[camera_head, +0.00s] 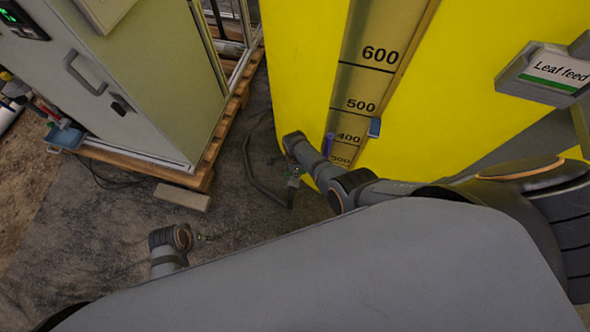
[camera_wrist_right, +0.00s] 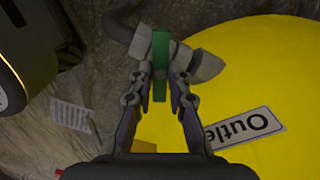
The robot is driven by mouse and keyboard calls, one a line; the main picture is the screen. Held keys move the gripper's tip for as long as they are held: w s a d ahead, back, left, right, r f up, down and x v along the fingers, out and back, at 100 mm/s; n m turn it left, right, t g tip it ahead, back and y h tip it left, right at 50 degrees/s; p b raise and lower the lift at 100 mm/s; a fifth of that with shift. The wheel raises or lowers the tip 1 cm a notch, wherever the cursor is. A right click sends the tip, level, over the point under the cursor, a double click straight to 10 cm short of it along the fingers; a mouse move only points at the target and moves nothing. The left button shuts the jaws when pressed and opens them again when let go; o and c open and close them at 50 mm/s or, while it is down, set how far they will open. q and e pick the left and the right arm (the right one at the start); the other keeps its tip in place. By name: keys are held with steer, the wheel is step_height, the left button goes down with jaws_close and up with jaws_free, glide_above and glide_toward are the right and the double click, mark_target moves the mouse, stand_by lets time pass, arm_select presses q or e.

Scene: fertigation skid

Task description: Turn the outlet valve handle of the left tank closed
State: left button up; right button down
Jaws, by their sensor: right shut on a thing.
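The yellow tank (camera_head: 480,60) with a level scale fills the upper right of the head view and the right of the wrist view. In the wrist view a green valve handle (camera_wrist_right: 161,50) stands upright in the picture, beside a grey fitting (camera_wrist_right: 208,66) on the tank. My right gripper (camera_wrist_right: 160,82) is shut on the handle, one finger on each side. In the head view my right gripper (camera_head: 293,181) is small, low beside the tank. My left gripper (camera_head: 203,238) is above the floor at lower left, away from the tank; its finger opening is too small to judge.
An "Outlet" label (camera_wrist_right: 245,128), partly hidden, is on the tank. A dark hose (camera_head: 256,172) runs on the floor. A grey cabinet (camera_head: 130,90) stands on a wooden pallet (camera_head: 190,176) at left. A "Leaf feed" sign (camera_head: 555,70) is at upper right.

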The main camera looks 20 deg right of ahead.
steer(key=m, duration=0.4)
steer(key=shift+m, duration=0.4)
stand_by(0.4)
steer(key=c, duration=1.3)
jaws_free()
step_height(320, 180, up, 12)
steer(key=shift+r, duration=0.1)
